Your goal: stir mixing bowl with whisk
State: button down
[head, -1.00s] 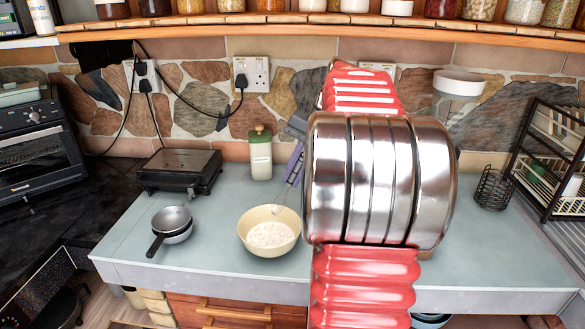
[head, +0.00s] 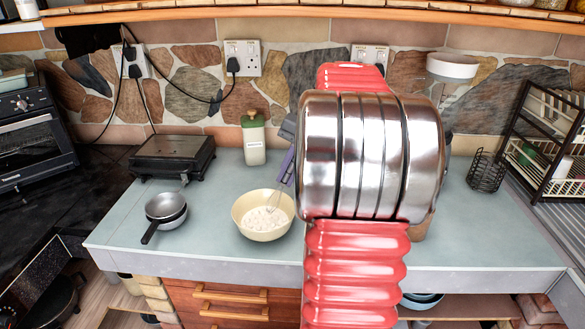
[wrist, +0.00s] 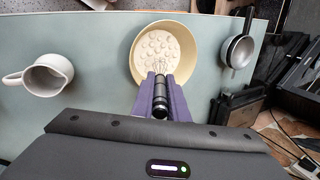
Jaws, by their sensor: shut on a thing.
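The mixing bowl (head: 262,233) is cream and stands upright on the counter, with a lumpy white mix in it. It also shows in the wrist view (wrist: 192,76). My gripper (head: 286,168) is at the bowl's back right, partly hidden behind my red and silver arm. In the wrist view its purple fingers (wrist: 161,92) are shut on the black handle of the whisk (wrist: 159,98). The whisk's wire end (head: 273,204) tilts down into the bowl over the mix. I cannot tell whether the wires touch the mix.
Small grey pans (head: 166,210) sit left of the bowl, with a black grill (head: 172,157) behind them. A green-topped bottle (head: 254,140) stands behind the bowl. A white jug (wrist: 42,75) shows in the wrist view. A wire holder (head: 487,172) and dish rack (head: 550,140) are at the right.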

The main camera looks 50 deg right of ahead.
aim_at(283, 185)
jog(key=shift+x, duration=2.7)
jog(key=shift+s+d, duration=0.1)
jog(key=shift+s, duration=0.05)
